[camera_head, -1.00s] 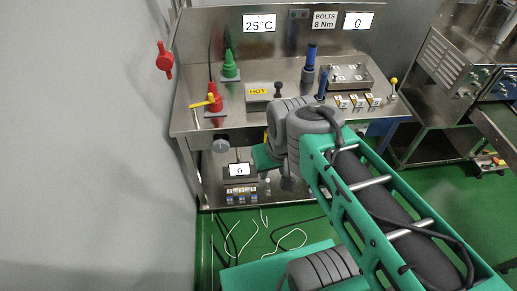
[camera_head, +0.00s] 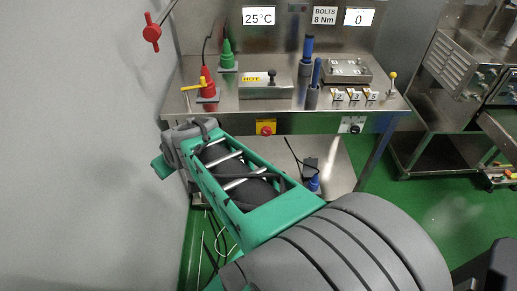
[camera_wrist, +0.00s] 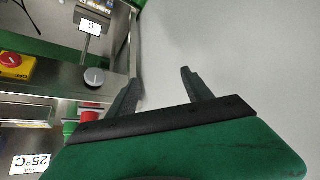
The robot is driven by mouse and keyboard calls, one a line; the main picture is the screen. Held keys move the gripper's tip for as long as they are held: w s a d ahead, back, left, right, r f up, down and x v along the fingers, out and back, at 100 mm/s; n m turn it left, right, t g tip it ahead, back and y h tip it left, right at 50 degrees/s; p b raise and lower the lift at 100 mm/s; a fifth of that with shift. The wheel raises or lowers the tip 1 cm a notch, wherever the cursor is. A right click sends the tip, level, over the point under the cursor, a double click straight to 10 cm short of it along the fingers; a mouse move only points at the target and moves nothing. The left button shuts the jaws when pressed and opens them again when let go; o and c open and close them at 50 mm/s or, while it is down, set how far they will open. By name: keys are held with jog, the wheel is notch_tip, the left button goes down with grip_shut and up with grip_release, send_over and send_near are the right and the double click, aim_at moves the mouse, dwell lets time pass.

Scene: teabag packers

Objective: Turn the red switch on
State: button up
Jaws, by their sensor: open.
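A red rotary switch (camera_head: 265,127) sits on a yellow plate on the bench's front panel. In the wrist view the red switch (camera_wrist: 11,59) is at the left edge, turned in the picture, with "OFF" readable on its yellow plate. My gripper (camera_wrist: 159,76) is open and empty, its two fingers well apart, with grey wall between and beyond them. It is apart from the switch, which lies to the left of the fingers. In the head view my arm reaches to the bench's left front corner and the fingers are hidden.
A round grey knob (camera_wrist: 95,77) is close to the left finger. A small display (camera_wrist: 90,28) lies beyond it. A red wall handle (camera_head: 152,32) is at the left. The steel bench (camera_head: 230,103) holds red and green cones, blue-handled tools and a metal block.

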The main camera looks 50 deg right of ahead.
jog(key=w+d+f+m+t+h+b, duration=0.2)
jog(key=w+d+f+t+h+b, duration=0.15)
jog(key=d+f+b, duration=0.75)
jog(key=m+h+b, duration=0.4)
jog(key=h+b, duration=0.4)
jog(key=h, duration=0.1)
send_near(267, 134)
jog(key=w+d+f, duration=0.1)
jog(key=d, duration=0.1)
jog(key=shift+t, duration=0.45)
jog(key=x, duration=0.7)
jog(key=shift+w+r, duration=0.1)
jog(key=shift+r, duration=0.05)
jog(key=shift+w+d, duration=0.2)
grip_shut()
